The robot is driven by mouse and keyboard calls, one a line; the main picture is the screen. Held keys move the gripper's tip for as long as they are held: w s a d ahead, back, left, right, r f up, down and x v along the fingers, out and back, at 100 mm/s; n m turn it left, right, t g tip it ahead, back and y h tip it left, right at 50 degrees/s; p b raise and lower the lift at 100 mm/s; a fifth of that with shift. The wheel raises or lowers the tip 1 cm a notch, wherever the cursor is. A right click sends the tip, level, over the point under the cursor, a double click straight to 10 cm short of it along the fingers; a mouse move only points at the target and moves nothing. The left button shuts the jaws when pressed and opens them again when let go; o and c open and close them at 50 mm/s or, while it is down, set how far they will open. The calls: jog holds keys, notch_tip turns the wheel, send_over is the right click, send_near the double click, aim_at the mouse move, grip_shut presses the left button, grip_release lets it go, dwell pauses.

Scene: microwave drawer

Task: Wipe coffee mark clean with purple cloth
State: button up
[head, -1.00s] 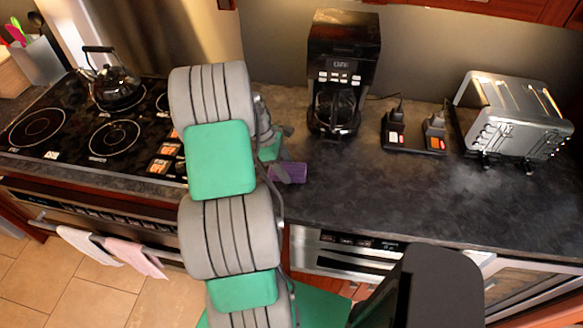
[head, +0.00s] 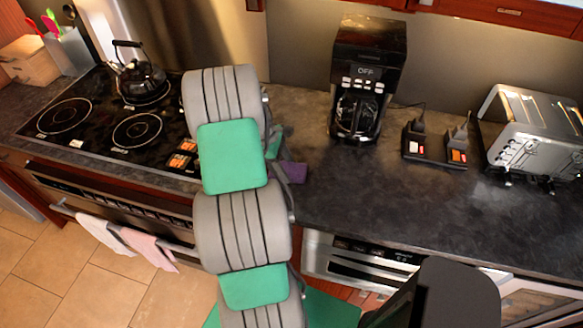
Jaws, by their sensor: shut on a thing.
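The purple cloth (head: 293,172) shows in the head view just right of my arm, low over the dark countertop (head: 400,205). My gripper (head: 276,158) is mostly hidden behind my own grey and green arm; only a part of it shows beside the cloth. It is shut on the cloth. I cannot tell whether the cloth touches the counter. I cannot make out a coffee mark; my arm hides part of the counter.
A black coffee maker (head: 366,75) stands at the back. A power strip (head: 434,150) with plugs and a silver toaster (head: 535,135) are to its right. A stove (head: 100,125) with a kettle (head: 140,80) lies left. The counter's front right is clear.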

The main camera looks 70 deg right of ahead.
jog(key=shift+w, duration=0.25)
jog(key=shift+r, duration=4)
